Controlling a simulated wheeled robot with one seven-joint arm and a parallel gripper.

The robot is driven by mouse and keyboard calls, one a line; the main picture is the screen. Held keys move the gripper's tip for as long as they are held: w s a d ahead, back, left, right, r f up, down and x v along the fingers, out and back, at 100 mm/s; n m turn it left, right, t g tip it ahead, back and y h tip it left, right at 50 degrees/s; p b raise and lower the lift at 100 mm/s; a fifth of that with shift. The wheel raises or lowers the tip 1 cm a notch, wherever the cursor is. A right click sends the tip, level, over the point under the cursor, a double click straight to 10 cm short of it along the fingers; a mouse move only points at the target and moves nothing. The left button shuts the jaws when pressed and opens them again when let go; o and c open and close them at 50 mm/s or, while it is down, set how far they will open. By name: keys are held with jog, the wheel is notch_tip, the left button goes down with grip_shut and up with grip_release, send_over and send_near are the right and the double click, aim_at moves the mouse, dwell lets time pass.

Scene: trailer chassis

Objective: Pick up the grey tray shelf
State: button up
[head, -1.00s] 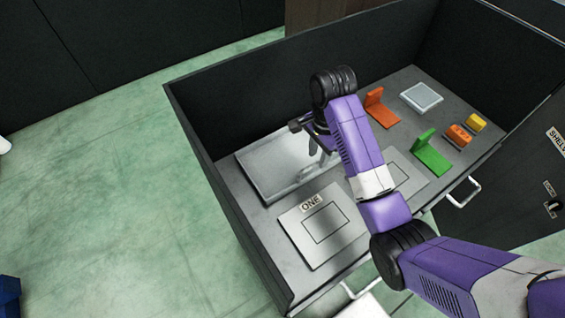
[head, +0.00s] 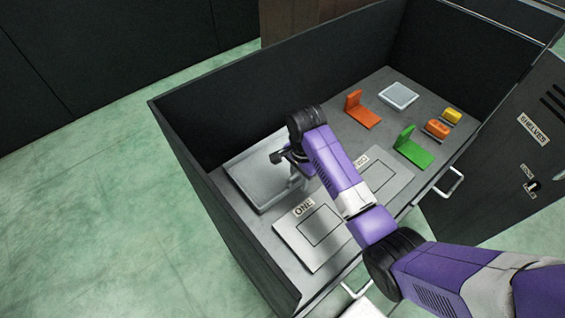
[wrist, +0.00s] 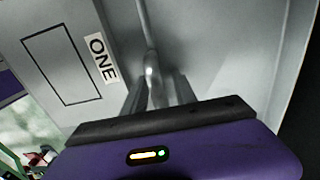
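The grey tray shelf (head: 248,178), a flat tray with a raised rim, lies at the back left of the open-topped dark chassis box in the head view. My gripper (head: 298,182) reaches down at the tray's right side. In the wrist view the tray's grey floor (wrist: 225,55) fills the right, and its rim (wrist: 146,35) runs down to my fingers (wrist: 160,92). The fingertips are at the rim, one on each side as far as I can see. Whether they are closed on it is unclear.
A light plate labelled ONE (head: 300,250) lies in front of the tray; another labelled plate (head: 390,180) is right of it. Orange (head: 358,112) and green (head: 410,150) brackets, a small grey tray (head: 398,95) and small blocks stand further right. Dark walls (head: 190,165) enclose the left and back.

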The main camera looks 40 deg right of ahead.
jog(key=shift+f, duration=0.15)
grip_shut()
jog(key=shift+r, duration=0.2)
